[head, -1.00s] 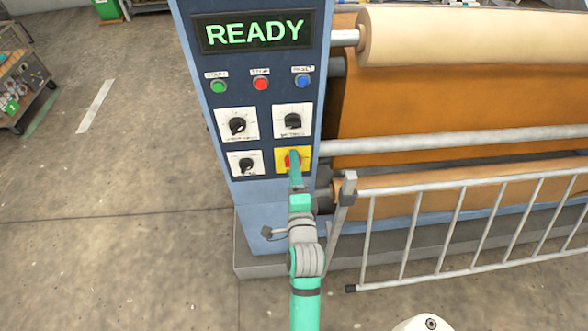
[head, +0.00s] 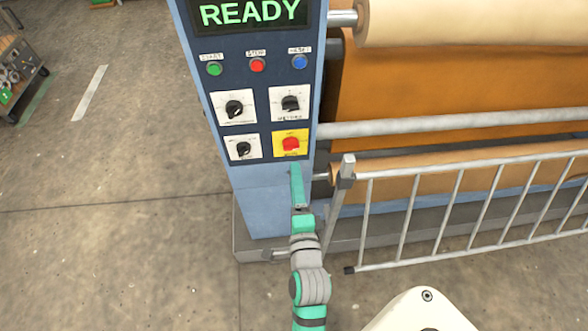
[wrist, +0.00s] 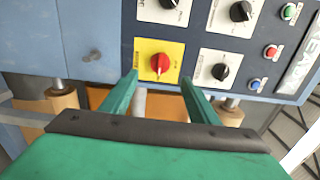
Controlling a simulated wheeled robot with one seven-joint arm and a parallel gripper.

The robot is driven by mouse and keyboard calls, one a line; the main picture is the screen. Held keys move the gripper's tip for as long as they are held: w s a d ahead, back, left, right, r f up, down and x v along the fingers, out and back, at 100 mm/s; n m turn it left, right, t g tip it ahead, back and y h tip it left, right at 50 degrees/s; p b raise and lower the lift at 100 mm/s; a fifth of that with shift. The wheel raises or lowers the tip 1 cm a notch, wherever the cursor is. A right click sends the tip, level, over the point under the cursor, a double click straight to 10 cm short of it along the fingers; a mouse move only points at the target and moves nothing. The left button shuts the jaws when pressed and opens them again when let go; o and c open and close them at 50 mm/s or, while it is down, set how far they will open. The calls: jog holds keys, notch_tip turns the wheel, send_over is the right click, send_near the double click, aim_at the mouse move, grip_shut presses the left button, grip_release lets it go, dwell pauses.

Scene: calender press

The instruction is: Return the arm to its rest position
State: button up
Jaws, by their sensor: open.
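My arm with its green and grey links reaches up from the bottom middle of the head view. My gripper (head: 297,170) is just below the yellow-backed red switch (head: 291,144) on the press's control panel (head: 262,80). In the wrist view, my gripper's two green fingers (wrist: 158,88) are apart with nothing between them. The red switch (wrist: 159,64) shows beyond the fingertips, and I see no contact with it.
The display (head: 251,12) reads READY. Black knobs and start, stop and reset buttons fill the panel. A metal guard rail (head: 455,215) stands close on the right, before the rollers (head: 455,25). Open floor (head: 110,220) lies to the left.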

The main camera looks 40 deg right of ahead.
jog(key=shift+s+a, duration=0.35)
jog(key=shift+s, duration=0.15)
jog(key=s+a+f+n+y, duration=0.25)
jog(key=a+f+n, duration=0.2)
jog(key=a, duration=0.25)
jog(key=s+a+f+n+y, duration=0.1)
jog(key=s+a+f+n, duration=0.25)
jog(key=a+n, duration=0.35)
jog(key=s+a+n+y, duration=0.5)
jog(key=s+a+n, duration=0.7)
jog(key=s+n, duration=0.1)
jog(key=shift+s+f+y, duration=0.25)
jog(key=shift+s+y, duration=0.1)
jog(key=shift+s, duration=0.05)
jog(key=shift+c, duration=0.2)
